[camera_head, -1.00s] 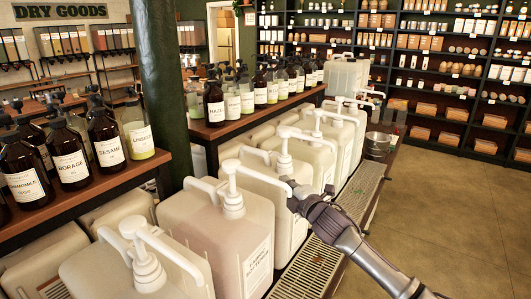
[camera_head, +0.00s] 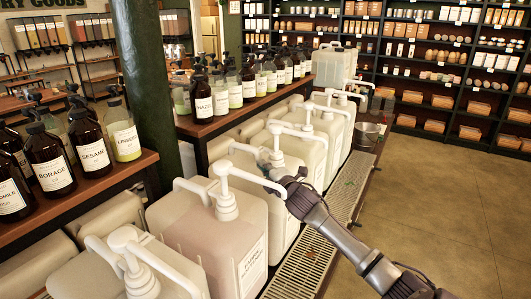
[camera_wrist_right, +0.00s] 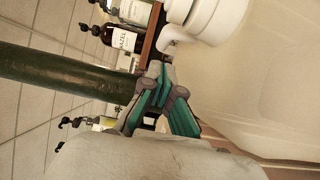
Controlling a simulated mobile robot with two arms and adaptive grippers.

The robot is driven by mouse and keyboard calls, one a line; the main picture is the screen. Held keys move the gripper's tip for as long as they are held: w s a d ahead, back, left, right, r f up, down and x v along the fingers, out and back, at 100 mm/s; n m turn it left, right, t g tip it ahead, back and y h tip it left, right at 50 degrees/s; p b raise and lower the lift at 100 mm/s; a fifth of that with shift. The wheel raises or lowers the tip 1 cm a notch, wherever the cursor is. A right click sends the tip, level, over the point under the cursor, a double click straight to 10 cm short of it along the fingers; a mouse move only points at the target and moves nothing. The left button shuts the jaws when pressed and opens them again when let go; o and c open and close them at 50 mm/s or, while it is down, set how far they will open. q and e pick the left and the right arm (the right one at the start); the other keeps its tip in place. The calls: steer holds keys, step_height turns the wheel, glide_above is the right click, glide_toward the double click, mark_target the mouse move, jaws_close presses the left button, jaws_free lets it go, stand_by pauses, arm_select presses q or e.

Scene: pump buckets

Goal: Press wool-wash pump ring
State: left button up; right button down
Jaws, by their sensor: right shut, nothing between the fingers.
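A row of cream pump buckets with white pumps stands along a drip tray in the head view. Which one holds wool wash I cannot tell, as the labels are too small. My right gripper (camera_head: 279,176) is shut and empty, beside the pump (camera_head: 276,152) of the second large bucket (camera_head: 285,217). The nozzle of the nearer bucket's pump (camera_head: 226,205) ends close by the gripper. In the right wrist view the shut fingertips (camera_wrist_right: 155,75) are near a white pump collar (camera_wrist_right: 212,18); contact is unclear. My left gripper is out of view.
Shelves of amber bottles (camera_head: 90,155) stand behind the buckets, with a dark green pillar (camera_head: 150,80) between them. A metal pail (camera_head: 368,135) is at the row's far end. The slotted drip tray (camera_head: 300,270) runs along the front. Floor at right is clear.

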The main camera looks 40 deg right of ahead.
mark_target(268, 151)
steer(key=x, duration=0.1)
steer(key=p+x, duration=0.1)
steer(key=x, duration=0.3)
steer(key=shift+d+r+p, duration=0.15)
steer(key=shift+r+p, duration=0.15)
steer(key=d, duration=0.1)
steer(key=d+p, duration=0.1)
steer(key=d, duration=0.1)
steer(key=shift+s+d+f, duration=0.1)
steer(key=shift+f, duration=0.1)
steer(key=shift+s+d, duration=0.1)
steer(key=shift+d, duration=0.2)
steer(key=shift+a+f, duration=0.1)
